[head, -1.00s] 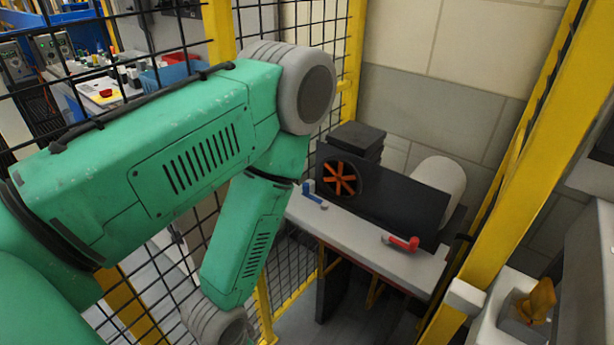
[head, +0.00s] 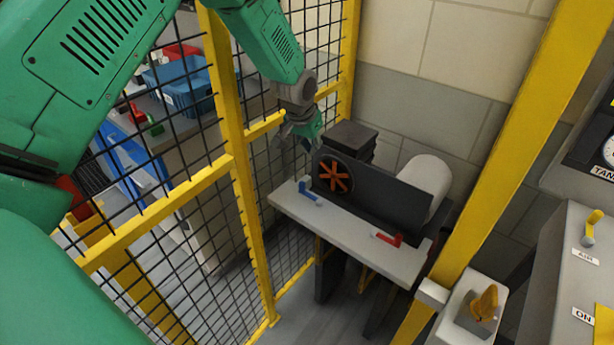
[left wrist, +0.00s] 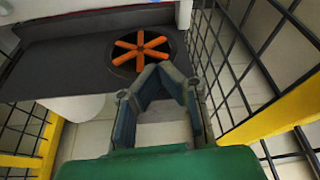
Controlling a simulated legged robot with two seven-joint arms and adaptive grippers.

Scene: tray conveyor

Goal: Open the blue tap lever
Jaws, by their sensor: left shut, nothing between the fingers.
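The blue tap lever (head: 308,192) sits at the left end of the pale bench, in front of the dark panel with the orange fan. In the head view my left gripper (head: 302,146) is above and behind the lever, clear of it, beside the mesh fence. In the left wrist view the fingers of my left gripper (left wrist: 163,72) come together at the tips with nothing between them, just below the fan. The blue lever does not show in the left wrist view. My right gripper is out of view.
A red lever (head: 388,239) is on the bench (head: 345,228) to the right. The orange fan (head: 335,176) also shows in the left wrist view (left wrist: 140,46). A white cylinder (head: 425,178) lies behind the dark panel. A yellow post (head: 235,150) and mesh stand left; another yellow post (head: 500,150) stands right.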

